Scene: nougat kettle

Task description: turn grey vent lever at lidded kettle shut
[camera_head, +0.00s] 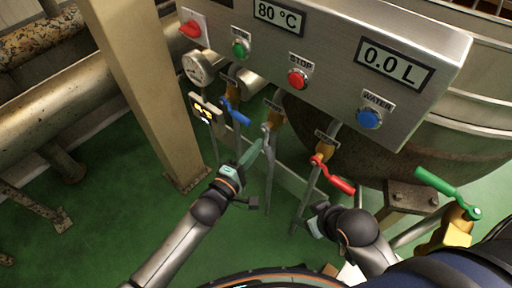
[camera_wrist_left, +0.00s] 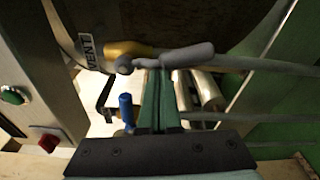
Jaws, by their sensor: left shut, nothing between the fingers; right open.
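The grey vent lever (camera_wrist_left: 188,56) shows in the left wrist view beside a brass valve body (camera_wrist_left: 128,49) and a VENT label (camera_wrist_left: 88,50). It points right from its pivot. In the head view the lever (camera_head: 267,133) is small and partly covered by my left gripper (camera_head: 258,151). That gripper is shut and empty, its green fingertips (camera_wrist_left: 158,75) right at the lever near the pivot; I cannot tell whether they touch. The kettle (camera_head: 420,148) is the large round vessel at the right. My right gripper (camera_head: 316,226) is open and empty, low and below the red lever.
A blue lever (camera_head: 237,114) is left of the vent valve, a red lever (camera_head: 335,178) right of it, and a green lever (camera_head: 446,186) further right. The control panel (camera_head: 335,45) overhangs them. A beige post (camera_head: 148,90) stands left. Thin pipes run down between the levers.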

